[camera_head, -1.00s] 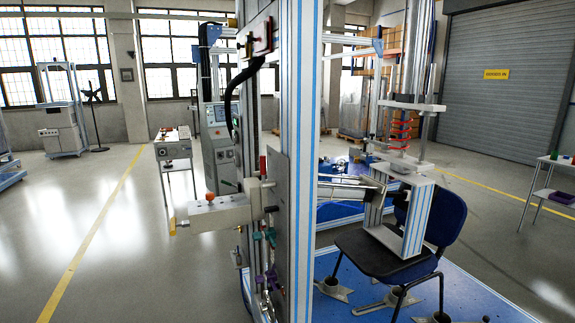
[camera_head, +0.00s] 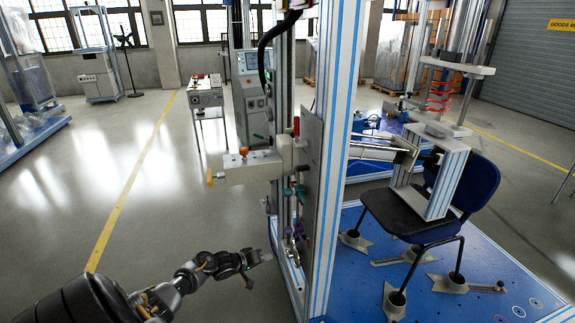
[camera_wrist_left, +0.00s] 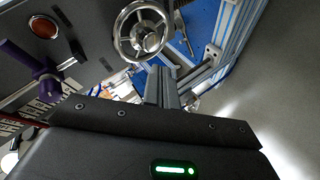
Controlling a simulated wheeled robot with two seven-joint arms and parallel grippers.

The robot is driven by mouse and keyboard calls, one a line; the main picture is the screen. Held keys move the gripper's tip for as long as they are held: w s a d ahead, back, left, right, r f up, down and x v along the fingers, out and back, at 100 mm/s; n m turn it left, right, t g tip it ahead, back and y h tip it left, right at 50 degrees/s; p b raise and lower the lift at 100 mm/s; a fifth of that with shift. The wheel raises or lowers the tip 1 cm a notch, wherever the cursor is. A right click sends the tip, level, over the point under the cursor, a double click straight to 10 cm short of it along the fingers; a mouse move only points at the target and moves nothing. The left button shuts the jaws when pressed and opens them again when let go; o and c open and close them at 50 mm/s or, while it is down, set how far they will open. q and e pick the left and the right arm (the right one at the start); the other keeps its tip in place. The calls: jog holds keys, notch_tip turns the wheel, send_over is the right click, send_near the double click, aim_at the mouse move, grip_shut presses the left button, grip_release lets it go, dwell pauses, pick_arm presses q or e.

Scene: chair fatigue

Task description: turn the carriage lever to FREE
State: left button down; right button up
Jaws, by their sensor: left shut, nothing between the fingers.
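Several small levers and valves sit on the side of the machine column (camera_head: 335,150), among them a red handle (camera_head: 296,126) and a purple one (camera_head: 298,230). I cannot tell which is the carriage lever, and no FREE marking is readable. In the left wrist view a purple lever (camera_wrist_left: 46,66) stands on a dark panel at the left, beside a metal handwheel (camera_wrist_left: 143,31). My left gripper (camera_head: 266,256) is low in front of the column, shut and empty. Its closed fingers (camera_wrist_left: 162,86) point toward the handwheel and appear apart from it. My right gripper is not in view.
A grey box with an orange knob (camera_head: 244,151) juts left from the column. A blue chair (camera_head: 470,185) stands on the blue platform (camera_head: 480,275) at the right. An orange-red round button (camera_wrist_left: 43,27) is at the wrist view's upper left. The floor on the left is open.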

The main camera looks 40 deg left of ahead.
aim_at(296, 131)
pick_arm(q)
jog(key=w+a+r+n+t+h+p, duration=0.1)
jog(key=w+a+r, duration=0.15)
jog(key=r, duration=0.85)
jog(key=w+a+r+n+t+h+p, duration=0.15)
jog(key=w+r, duration=0.25)
jog(key=r, duration=0.7)
notch_tip(296, 131, up, 28)
jog(key=s+a+t+h+p, duration=0.1)
jog(key=s+h, duration=0.1)
jog(key=h, duration=0.1)
jog(key=shift+a+n+h, duration=0.15)
jog(key=shift+n+h, duration=0.2)
jog(key=shift+n, duration=0.1)
jog(key=p+x, duration=0.5)
jog(key=x, duration=0.5)
jog(key=shift+r, duration=0.15)
jog(key=shift+s+d+p, duration=0.8)
jog(key=shift+s+d, duration=0.3)
jog(key=shift+s, duration=0.1)
jog(key=shift+s+d, duration=0.15)
jog(key=shift+d, duration=0.1)
